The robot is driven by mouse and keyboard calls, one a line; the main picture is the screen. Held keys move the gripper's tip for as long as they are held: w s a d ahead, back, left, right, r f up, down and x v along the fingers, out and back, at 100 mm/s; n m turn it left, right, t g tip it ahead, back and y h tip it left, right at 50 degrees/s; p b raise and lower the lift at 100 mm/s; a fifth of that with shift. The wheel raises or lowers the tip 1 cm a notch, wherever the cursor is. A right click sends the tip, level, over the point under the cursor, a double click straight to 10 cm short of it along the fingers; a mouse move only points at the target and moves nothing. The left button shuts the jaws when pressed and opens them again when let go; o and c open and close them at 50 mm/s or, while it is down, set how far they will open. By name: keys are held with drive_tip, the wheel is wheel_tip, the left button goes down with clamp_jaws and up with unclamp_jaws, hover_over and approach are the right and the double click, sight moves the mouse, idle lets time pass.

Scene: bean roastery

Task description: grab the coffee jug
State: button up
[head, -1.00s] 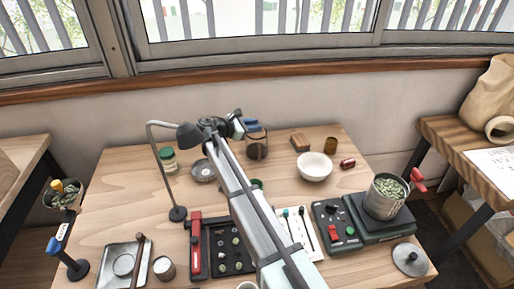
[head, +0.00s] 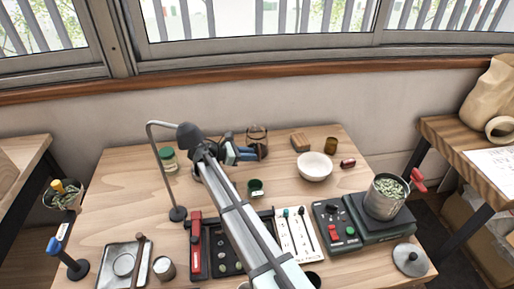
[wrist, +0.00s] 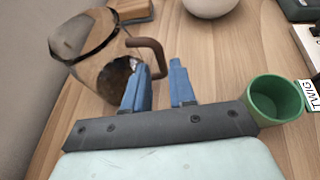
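The coffee jug (head: 257,133) is a clear glass vessel with a dark band and brown handle, at the back middle of the table. In the wrist view the jug (wrist: 88,52) fills the upper left, its handle toward my fingers. My gripper (wrist: 159,72) is open, its two blue fingers spread apart. The handle shows just ahead of and roughly between the fingertips; I cannot tell whether they touch it. In the head view my gripper (head: 252,153) is low beside the jug and partly covers its lower part.
A green cup (wrist: 274,97) stands close to the right of my gripper; it also shows in the head view (head: 256,187). A white bowl (head: 315,166), a wooden block (head: 300,142) and a brown jar (head: 331,144) stand right of the jug. A lamp (head: 158,160) rises at left.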

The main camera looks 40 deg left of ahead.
drive_tip(key=shift+x, duration=3.35)
drive_tip(key=shift+f, duration=0.1)
clamp_jaws()
